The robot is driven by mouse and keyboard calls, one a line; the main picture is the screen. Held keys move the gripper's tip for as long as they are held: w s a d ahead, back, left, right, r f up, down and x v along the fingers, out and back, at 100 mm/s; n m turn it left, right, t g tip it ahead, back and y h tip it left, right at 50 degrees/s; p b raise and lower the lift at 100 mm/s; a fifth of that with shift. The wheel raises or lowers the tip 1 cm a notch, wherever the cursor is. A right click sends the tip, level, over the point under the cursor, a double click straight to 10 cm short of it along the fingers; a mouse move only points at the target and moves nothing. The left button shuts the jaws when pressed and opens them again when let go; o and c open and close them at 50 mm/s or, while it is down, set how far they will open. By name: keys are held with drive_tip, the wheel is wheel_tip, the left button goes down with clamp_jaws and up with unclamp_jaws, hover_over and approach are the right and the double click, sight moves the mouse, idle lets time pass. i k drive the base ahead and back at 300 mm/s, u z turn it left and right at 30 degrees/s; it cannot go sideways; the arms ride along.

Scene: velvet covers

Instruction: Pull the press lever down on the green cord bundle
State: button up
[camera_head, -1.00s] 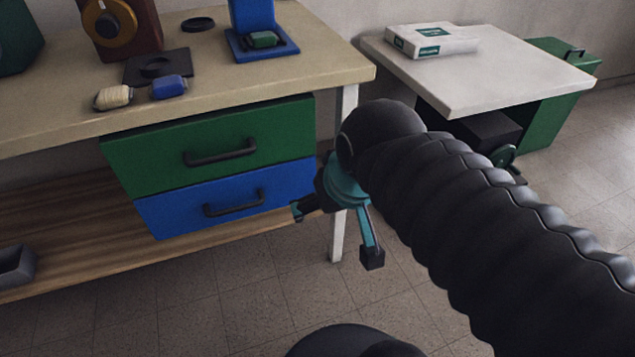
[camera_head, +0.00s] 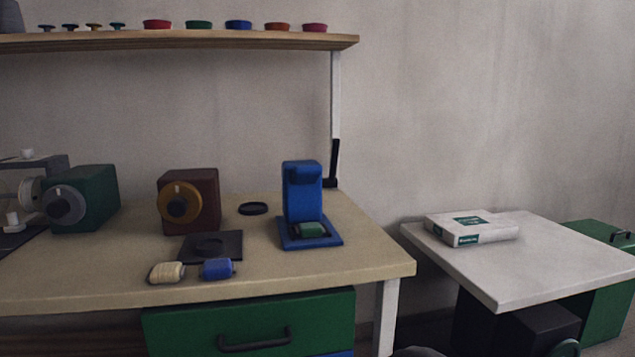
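The blue press (camera_head: 303,192) stands upright near the right end of the workbench. The green cord bundle (camera_head: 311,229) lies on the press's blue base plate, under its head. A black lever (camera_head: 334,164) shows just right of and behind the press, by the white shelf post, angled upward with its lower end near the bench top; I cannot tell whether it joins the press. My gripper is out of view now, so its state is hidden.
A cream bundle (camera_head: 166,272) and a blue bundle (camera_head: 217,269) lie at the bench's front edge, before a dark plate (camera_head: 211,246). A maroon machine (camera_head: 189,200) and a green machine (camera_head: 82,198) stand left. A white side table (camera_head: 560,262) holds a box (camera_head: 472,228).

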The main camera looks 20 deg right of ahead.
sight(331, 181)
drive_tip(key=u, duration=2.1)
drive_tip(key=k, duration=1.15)
drive_tip(key=z, duration=1.6)
drive_tip(key=i, duration=0.35)
drive_tip(key=z, duration=0.15)
drive_tip(key=k, duration=0.35)
drive_tip(key=z, duration=0.45)
drive_tip(key=i, duration=0.45)
drive_tip(key=u, duration=0.05)
